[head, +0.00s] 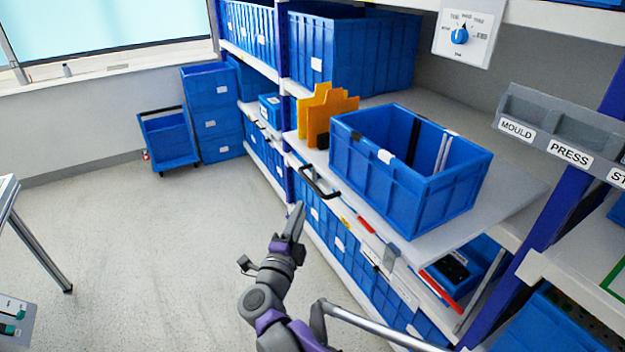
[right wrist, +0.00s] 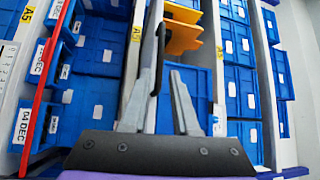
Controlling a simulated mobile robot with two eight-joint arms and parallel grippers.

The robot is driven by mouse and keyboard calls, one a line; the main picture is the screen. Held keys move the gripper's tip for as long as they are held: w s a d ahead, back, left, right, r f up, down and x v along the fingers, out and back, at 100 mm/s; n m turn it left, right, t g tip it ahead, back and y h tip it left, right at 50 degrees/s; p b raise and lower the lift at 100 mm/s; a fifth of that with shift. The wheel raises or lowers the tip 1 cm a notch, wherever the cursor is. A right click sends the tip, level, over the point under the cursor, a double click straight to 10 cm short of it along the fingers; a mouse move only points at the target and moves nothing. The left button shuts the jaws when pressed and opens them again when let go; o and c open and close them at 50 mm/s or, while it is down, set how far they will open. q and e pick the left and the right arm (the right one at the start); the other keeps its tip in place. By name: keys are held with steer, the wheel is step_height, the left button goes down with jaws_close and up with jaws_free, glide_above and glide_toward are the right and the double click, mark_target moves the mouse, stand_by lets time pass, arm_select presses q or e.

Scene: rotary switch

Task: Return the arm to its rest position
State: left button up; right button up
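My right gripper (head: 297,220) points up and away at the front of the shelving, over the aisle side. In the right wrist view its two fingers (right wrist: 164,60) stand apart with nothing held between them. A black handle (head: 318,183) on the shelf front is just beyond the fingertips; in the right wrist view the handle (right wrist: 157,66) shows close to the left finger. I cannot tell if they touch. The rotary switch (head: 459,36), a blue knob on a white panel, is at the upper right, away from the gripper. My left gripper is out of view.
A large blue crate (head: 376,174) stands on the pulled-out shelf (head: 510,200), with orange dividers (head: 322,112) to its left. A grey labelled rack (head: 560,133) is at the right. A blue trolley (head: 170,142) stands by the wall. The floor (head: 150,250) left of my arm is clear.

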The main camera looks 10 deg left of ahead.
steer(key=s+d+r+n+g+y+p, duration=0.2)
steer(key=d+r+n+y, duration=0.15)
steer(key=n, duration=0.25)
steer(key=s+d+r+n+g+y+p, duration=0.1)
steer(key=s+d+r+n+y+p, duration=0.15)
steer(key=d+n+y, duration=0.3)
steer(key=s+d+f+n+g+h+p, duration=0.2)
steer(key=s+d+f+g, duration=0.3)
steer(key=s+d, duration=0.5)
steer(key=s+d+f+n+g+h+p, duration=0.3)
steer(key=s+d+f+g, duration=0.3)
steer(key=s, duration=0.9)
steer(key=d+f+n+h, duration=0.1)
steer(key=d+f, duration=0.2)
steer(key=shift+d, duration=0.35)
